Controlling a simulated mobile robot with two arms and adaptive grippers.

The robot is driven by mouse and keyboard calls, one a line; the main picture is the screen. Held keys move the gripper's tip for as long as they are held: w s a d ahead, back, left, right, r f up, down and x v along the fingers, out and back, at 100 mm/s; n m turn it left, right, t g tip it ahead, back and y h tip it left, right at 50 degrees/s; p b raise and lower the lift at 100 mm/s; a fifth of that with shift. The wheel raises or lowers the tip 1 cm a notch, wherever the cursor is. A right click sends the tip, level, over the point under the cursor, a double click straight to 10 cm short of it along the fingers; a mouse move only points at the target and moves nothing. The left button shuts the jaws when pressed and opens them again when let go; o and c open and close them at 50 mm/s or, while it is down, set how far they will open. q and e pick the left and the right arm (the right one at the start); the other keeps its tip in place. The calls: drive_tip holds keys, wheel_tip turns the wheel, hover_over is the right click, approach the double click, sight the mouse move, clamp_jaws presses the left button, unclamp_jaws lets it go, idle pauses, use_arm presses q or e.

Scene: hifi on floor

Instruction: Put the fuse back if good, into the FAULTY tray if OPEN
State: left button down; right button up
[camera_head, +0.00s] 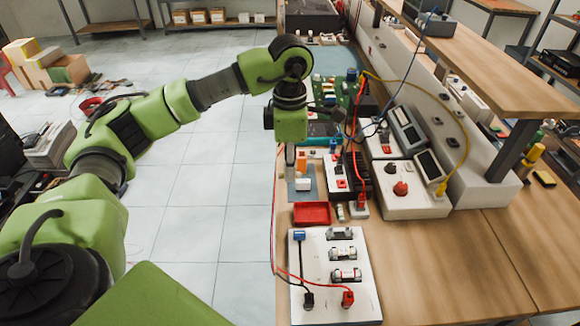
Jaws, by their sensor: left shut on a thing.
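My left gripper (290,168) points down above the left edge of the bench, beyond the red tray. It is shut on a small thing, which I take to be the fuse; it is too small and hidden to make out. The red tray (312,213) lies on the bench and looks empty; I cannot read a label on it. A white test board (330,305) lies nearest me with several clip holders. The middle holder (343,253) and near holder (345,275) appear to hold fuses; the far holder (340,233) looks empty. My right gripper is not in view.
A meter box with a red knob (400,188) stands right of the tray. Red, black, yellow and blue leads cross the bench. An orange block (301,163) is close to my left gripper. The wooden bench top (440,270) is clear at the near right.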

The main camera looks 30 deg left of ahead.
use_arm(q)
drive_tip(key=shift+r+p, duration=2.3)
drive_tip(key=shift+r, duration=1.4)
drive_tip(key=shift+f, duration=0.1)
